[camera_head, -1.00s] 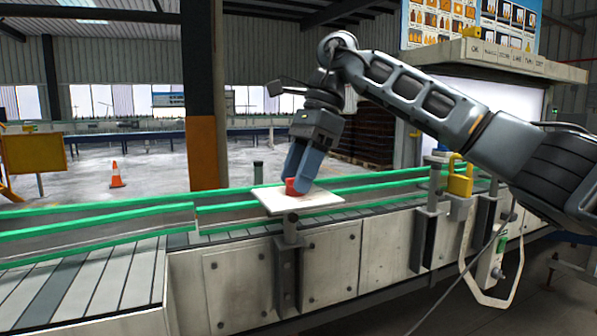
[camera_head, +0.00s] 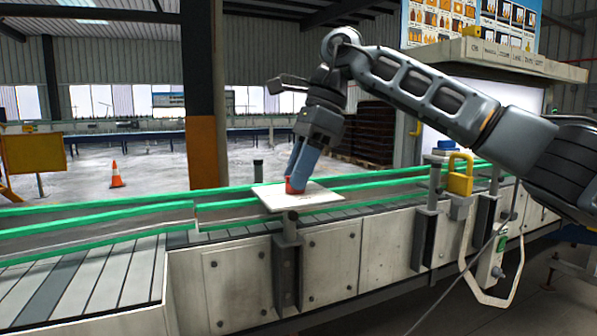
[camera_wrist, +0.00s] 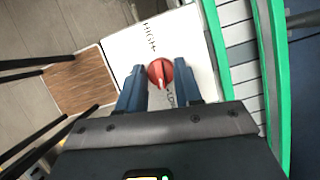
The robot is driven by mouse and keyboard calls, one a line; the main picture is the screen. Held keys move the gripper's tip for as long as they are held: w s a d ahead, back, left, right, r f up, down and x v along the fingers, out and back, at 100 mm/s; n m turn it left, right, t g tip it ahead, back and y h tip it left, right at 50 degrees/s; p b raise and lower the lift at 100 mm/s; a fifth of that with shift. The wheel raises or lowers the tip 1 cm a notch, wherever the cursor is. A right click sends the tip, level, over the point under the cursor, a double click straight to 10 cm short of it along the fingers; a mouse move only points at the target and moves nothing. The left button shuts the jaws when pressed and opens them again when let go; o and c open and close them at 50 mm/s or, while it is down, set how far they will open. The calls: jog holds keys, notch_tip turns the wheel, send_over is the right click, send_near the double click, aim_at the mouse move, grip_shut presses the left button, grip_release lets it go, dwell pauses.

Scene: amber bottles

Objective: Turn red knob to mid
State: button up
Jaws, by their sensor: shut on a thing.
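The red knob (camera_head: 291,188) sits on a white plate (camera_head: 322,198) above the conveyor's near edge. My gripper (camera_head: 297,181) reaches down onto it, its blue fingers around the knob. In the wrist view the round red knob (camera_wrist: 158,66) lies between the two fingertips of my gripper (camera_wrist: 159,79), one on each side. A pale pointer mark on the knob points toward the bottom of the wrist view. The plate (camera_wrist: 122,62) there carries the word HIGH above the knob and another label, partly hidden, just below it.
The conveyor's green rails (camera_head: 100,206) run behind and beside the plate. A yellow padlock-shaped part (camera_head: 460,180) and a blue button (camera_head: 445,147) stand to the right. An orange cone (camera_head: 116,176) is on the floor far behind.

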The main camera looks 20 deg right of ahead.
jog(key=m, duration=0.2)
jog(key=m+t+b, duration=0.1)
jog(key=m, duration=0.1)
jog(key=shift+s+f+m+t+h+b, duration=0.1)
jog(key=shift+m+t+h+b, duration=0.2)
jog(key=shift+h, duration=0.1)
jog(key=m+t+h+b, duration=0.1)
jog(key=m+b, duration=0.1)
jog(key=m, duration=0.1)
jog(key=shift+a+m, duration=0.1)
jog(key=shift+m, duration=0.2)
jog(key=m+h+b, duration=0.1)
jog(key=m+b, duration=0.1)
jog(key=m, duration=0.1)
jog(key=shift+s+a+m+t, duration=0.1)
jog(key=shift+m+t, duration=0.2)
jog(key=shift+t, duration=0.1)
jog(key=shift+a+m+h+b, duration=0.1)
jog(key=shift+m+h+b, duration=0.7)
jog(key=shift+m+b, duration=0.9)
jog(key=shift+m, duration=0.5)
jog(key=o, duration=1)
